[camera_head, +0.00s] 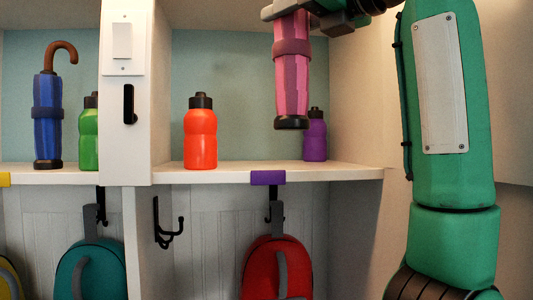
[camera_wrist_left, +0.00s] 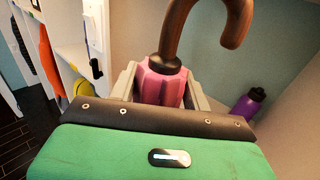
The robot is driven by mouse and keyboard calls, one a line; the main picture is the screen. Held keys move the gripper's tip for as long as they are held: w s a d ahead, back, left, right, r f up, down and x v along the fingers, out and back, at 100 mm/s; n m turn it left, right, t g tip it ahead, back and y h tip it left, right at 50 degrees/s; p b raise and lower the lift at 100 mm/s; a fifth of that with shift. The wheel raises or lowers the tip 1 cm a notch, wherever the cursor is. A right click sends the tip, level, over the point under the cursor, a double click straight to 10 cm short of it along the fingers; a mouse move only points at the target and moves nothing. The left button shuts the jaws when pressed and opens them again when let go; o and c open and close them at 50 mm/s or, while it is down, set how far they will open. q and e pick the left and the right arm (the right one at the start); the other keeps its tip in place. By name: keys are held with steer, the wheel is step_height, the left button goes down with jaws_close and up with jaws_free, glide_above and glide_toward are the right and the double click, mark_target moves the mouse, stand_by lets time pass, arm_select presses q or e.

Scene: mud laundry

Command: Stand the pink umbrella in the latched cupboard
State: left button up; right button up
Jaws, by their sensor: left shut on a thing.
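The pink umbrella (camera_head: 290,75) hangs upright in the head view, with its dark tip above the right shelf bay. My left gripper (camera_head: 291,10) is shut around its upper body at the top of the picture. In the left wrist view, the umbrella's pink body (camera_wrist_left: 160,88) sits between the fingers, with its brown curved handle (camera_wrist_left: 172,35) pointing up. A white upright panel (camera_head: 137,75) with a black handle (camera_head: 129,104) stands left of the bay. I cannot tell whether this is the latched cupboard. My right gripper is not in view.
An orange bottle (camera_head: 201,135) and a purple bottle (camera_head: 315,138) stand on the white shelf (camera_head: 225,175), the purple one behind the umbrella's tip. A blue umbrella (camera_head: 48,125) and a green bottle (camera_head: 88,140) stand left. Red (camera_head: 270,270) and teal (camera_head: 92,270) backpacks hang below.

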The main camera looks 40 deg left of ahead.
arm_select(q)
steer(key=w+a+p, duration=1)
steer(key=w+a, duration=0.2)
steer(key=a, duration=0.4)
step_height(320, 180, down, 7)
steer(key=p, duration=0.3)
steer(key=shift+d, duration=0.15)
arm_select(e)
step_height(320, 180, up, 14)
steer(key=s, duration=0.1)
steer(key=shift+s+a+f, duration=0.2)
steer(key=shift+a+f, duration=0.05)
arm_select(q)
steer(key=shift+w, duration=0.1)
steer(key=shift+f, duration=0.15)
steer(key=o, duration=1.5)
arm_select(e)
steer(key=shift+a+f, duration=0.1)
